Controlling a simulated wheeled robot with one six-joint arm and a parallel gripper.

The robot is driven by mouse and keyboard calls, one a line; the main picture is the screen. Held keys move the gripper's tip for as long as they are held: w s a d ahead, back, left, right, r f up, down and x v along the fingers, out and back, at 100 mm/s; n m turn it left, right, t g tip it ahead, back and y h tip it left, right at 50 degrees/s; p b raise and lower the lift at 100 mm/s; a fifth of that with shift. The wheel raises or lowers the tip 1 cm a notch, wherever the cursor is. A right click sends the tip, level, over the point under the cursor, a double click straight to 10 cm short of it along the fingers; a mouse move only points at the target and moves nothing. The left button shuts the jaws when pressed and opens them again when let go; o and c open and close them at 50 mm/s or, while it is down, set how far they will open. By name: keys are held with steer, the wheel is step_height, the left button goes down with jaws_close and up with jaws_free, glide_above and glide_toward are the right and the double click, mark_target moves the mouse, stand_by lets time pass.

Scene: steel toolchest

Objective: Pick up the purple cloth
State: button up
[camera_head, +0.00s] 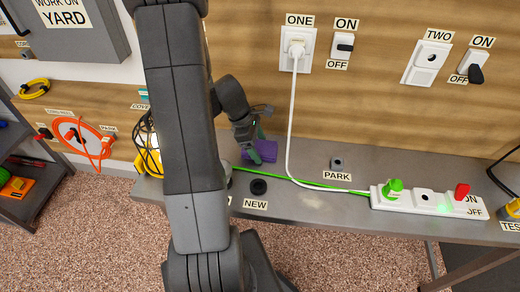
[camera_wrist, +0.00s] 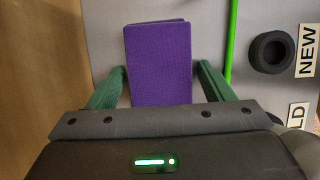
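The purple cloth (camera_wrist: 158,60) is a folded rectangular block on the grey bench. In the wrist view it lies between the two green fingers of my gripper (camera_wrist: 160,88), with a gap on each side. The gripper is open, and its fingertips reach alongside the lower part of the cloth. In the head view the cloth (camera_head: 264,150) shows beside and behind my gripper (camera_head: 254,150), near the wall. My arm and fingers hide part of it there.
A black ring (camera_wrist: 270,52) and a green cable (camera_wrist: 230,45) lie right of the cloth. A white power strip (camera_head: 425,199) with a green plug and red switch sits at the bench's right. The wooden wall (camera_wrist: 45,60) stands close on the left in the wrist view.

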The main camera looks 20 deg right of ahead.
mark_target(259, 147)
steer(key=c, duration=0.7)
step_height(259, 147, up, 10)
steer(key=shift+r+p, duration=0.1)
steer(key=shift+p, duration=0.25)
steer(key=shift+o, duration=1.1)
steer(key=shift+c, duration=0.8)
steer(key=shift+s, duration=0.1)
